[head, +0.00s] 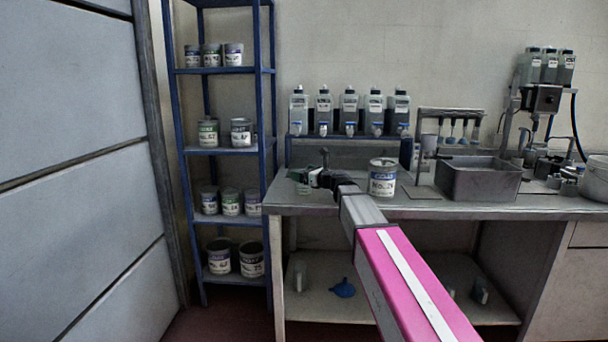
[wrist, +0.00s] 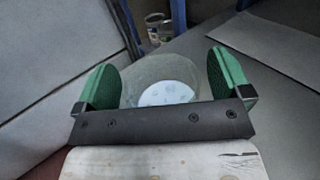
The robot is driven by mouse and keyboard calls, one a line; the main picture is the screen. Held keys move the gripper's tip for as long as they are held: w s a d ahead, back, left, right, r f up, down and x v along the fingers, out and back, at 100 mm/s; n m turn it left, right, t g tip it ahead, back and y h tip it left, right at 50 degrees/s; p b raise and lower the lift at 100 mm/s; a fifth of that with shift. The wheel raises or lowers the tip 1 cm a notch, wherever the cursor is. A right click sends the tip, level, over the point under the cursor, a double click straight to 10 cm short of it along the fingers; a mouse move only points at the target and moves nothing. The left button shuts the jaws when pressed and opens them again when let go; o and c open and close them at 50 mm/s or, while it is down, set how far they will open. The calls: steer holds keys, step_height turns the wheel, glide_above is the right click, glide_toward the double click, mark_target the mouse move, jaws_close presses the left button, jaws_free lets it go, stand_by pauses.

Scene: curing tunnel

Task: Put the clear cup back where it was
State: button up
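A clear cup (wrist: 160,72) shows in the wrist view between the two green fingers of my gripper (wrist: 165,78). Its see-through wall spans the gap and seems to meet both fingers, so my gripper looks shut on it. A pale, spotted patch shows through the cup's lower part. In the head view my gripper (head: 304,177) is at the left end of the grey workbench (head: 330,203), close to its edge. The cup is too small and too hidden by the gripper to make out clearly there.
A labelled paint can (head: 382,180) stands on the bench right of my gripper. Bottles (head: 349,105) line a raised rack behind. A grey basin (head: 480,180) sits farther right. A blue shelf (head: 227,152) with cans stands left of the bench. Some bare bench top lies between can and basin.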

steer(key=shift+r, duration=0.1)
steer(key=shift+s+d, duration=0.25)
steer(key=v, duration=1.1)
steer(key=shift+s+d, duration=0.1)
steer(key=shift+d, duration=0.05)
